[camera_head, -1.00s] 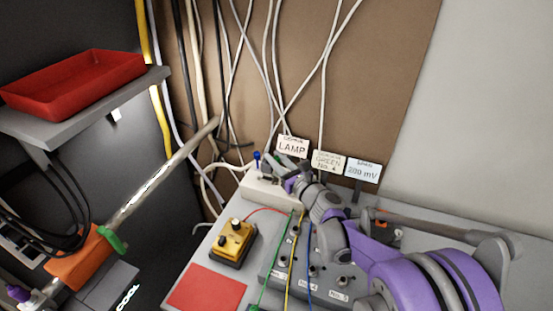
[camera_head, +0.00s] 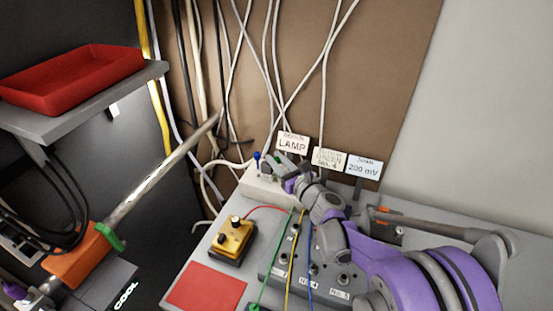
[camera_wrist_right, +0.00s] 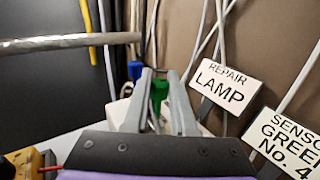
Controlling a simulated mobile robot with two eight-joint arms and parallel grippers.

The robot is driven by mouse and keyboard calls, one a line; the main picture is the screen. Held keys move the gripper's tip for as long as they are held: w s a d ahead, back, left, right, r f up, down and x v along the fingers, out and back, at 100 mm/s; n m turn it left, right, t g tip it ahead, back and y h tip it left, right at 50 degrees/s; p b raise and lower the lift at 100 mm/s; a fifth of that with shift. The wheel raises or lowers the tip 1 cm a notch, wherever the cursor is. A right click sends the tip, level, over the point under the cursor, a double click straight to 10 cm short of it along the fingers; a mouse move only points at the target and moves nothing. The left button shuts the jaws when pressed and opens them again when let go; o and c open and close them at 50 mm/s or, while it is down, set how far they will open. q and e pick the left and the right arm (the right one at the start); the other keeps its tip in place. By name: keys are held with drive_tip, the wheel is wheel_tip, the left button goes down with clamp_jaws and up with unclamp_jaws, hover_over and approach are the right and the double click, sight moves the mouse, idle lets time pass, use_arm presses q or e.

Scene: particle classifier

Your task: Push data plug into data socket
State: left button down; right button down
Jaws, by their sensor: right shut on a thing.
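My right gripper (camera_head: 283,166) reaches over a pale box (camera_head: 258,186) at the back of the bench. In the right wrist view, its two grey fingers (camera_wrist_right: 160,80) are shut on a small green plug (camera_wrist_right: 159,92). A blue plug (camera_wrist_right: 135,71) stands just left of the fingers; in the head view it is upright (camera_head: 257,156) on the pale box. The fingers and wrist hide much of the box top, so I cannot make out a socket or whether the green plug touches one.
Signs reading LAMP (camera_head: 293,143), GREEN No. 4 (camera_head: 329,158) and 200 mV (camera_head: 363,167) stand behind the wrist. A yellow control box (camera_head: 233,238) and red mat (camera_head: 206,287) lie in front. A metal pipe (camera_head: 160,172) slopes in from the left. Loose cables hang behind.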

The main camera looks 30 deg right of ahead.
drive_tip(key=shift+f+b, duration=0.35)
drive_tip(key=shift+f, duration=0.25)
drive_tip(key=c, duration=0.7)
unclamp_jaws()
drive_tip(key=shift+o, duration=0.2)
drive_tip(key=s, duration=0.5)
drive_tip(key=s+d, duration=0.1)
drive_tip(key=s, duration=0.1)
drive_tip(key=shift+s, duration=0.25)
drive_tip(key=shift+a, duration=0.1)
